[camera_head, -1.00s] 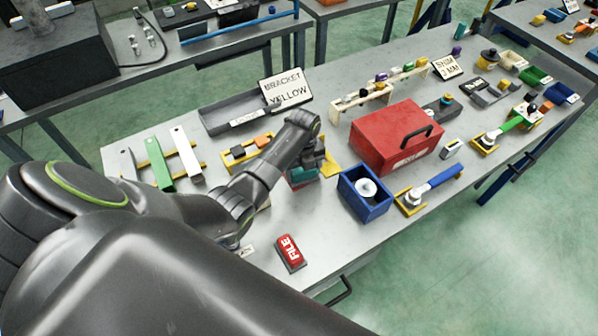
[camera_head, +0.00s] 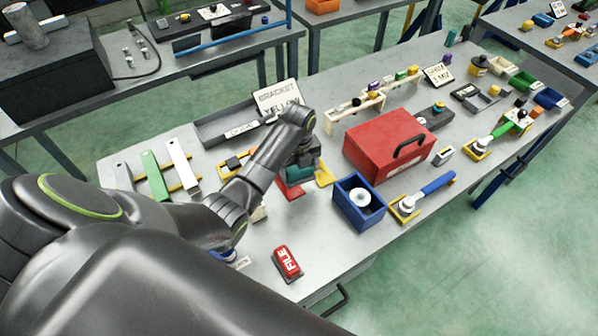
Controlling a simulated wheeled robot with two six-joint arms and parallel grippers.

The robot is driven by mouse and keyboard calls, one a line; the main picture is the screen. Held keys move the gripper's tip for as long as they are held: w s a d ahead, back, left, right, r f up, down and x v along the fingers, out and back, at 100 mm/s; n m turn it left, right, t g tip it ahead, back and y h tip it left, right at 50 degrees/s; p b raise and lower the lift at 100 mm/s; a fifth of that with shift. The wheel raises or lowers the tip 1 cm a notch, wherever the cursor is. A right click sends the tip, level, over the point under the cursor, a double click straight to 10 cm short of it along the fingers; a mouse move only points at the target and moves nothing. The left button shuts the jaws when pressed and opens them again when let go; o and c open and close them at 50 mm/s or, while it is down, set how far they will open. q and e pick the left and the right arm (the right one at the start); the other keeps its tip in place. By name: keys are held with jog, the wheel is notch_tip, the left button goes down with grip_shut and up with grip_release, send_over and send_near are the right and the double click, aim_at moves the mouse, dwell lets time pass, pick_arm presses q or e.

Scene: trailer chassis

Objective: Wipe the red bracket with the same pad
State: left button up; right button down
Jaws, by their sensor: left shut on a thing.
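My left arm reaches in from the left. Its gripper (camera_head: 303,163) points down over the bench and is shut on a teal block-like pad (camera_head: 298,174). The red bracket (camera_head: 289,191) lies on the bench just below and to the left of the pad, partly hidden by it. I cannot tell whether the pad touches the bracket. A yellow bracket (camera_head: 325,176) stands close on the right of the gripper. My right gripper is not in view.
A blue box (camera_head: 359,208) with a white roll and a red toolbox (camera_head: 380,145) stand to the right. A grey tray (camera_head: 212,129) and a "BRACKET YELLOW" sign (camera_head: 277,97) are behind. A red "FILE" block (camera_head: 287,263) lies in front. Bare bench surrounds it.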

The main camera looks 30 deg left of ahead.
pick_arm(q)
jog(key=shift+r, duration=1.55)
